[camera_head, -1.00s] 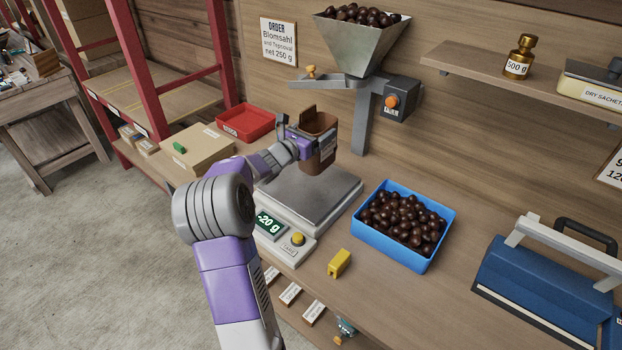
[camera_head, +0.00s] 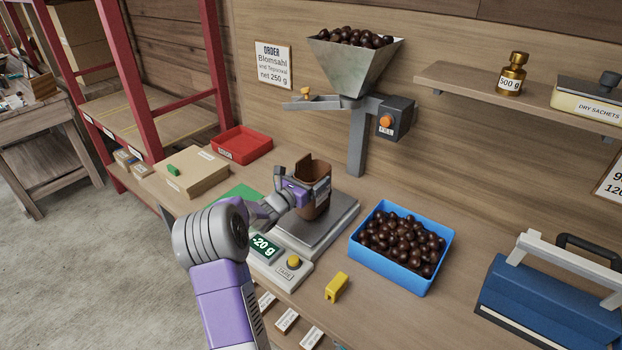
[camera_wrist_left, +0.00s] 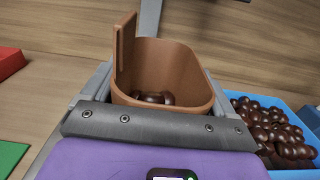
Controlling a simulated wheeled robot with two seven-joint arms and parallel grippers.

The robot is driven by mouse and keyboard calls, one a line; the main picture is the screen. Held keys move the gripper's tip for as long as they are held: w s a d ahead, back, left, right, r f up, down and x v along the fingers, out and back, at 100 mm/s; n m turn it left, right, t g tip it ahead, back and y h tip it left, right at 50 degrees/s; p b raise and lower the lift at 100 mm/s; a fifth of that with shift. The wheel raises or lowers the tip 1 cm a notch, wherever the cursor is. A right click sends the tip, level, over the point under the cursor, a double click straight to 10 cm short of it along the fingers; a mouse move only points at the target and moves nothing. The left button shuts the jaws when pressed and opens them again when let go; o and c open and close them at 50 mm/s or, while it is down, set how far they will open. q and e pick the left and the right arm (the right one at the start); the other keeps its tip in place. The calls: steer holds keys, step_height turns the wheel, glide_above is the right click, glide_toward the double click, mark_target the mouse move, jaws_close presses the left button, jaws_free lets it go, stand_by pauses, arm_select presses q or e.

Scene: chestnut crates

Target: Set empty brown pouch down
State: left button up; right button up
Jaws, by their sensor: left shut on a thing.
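The brown pouch (camera_head: 318,172) is upright over the scale's plate (camera_head: 340,222), its base very close to the plate; I cannot tell whether it touches. My left gripper (camera_head: 306,190) is shut on the pouch's side. In the left wrist view the pouch (camera_wrist_left: 170,70) is open at the top, with a raised back flap, and a few dark chestnuts (camera_wrist_left: 152,97) show at its bottom. The scale's display (camera_head: 263,246) reads -20 g. My right gripper is not in view.
A blue crate (camera_head: 395,277) of chestnuts stands right of the scale, with a yellow block (camera_head: 337,287) in front. The hopper (camera_head: 354,65) rises behind. A red tray (camera_head: 242,144), a green mat (camera_head: 240,193) and a cardboard box (camera_head: 192,178) lie to the left.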

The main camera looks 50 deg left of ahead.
arm_select(q)
steer(key=o, duration=1.8)
steer(key=shift+f, duration=0.2)
steer(key=shift+r, duration=0.1)
steer(key=p+v, duration=0.1)
steer(key=v, duration=1.1)
steer(key=shift+a, duration=0.1)
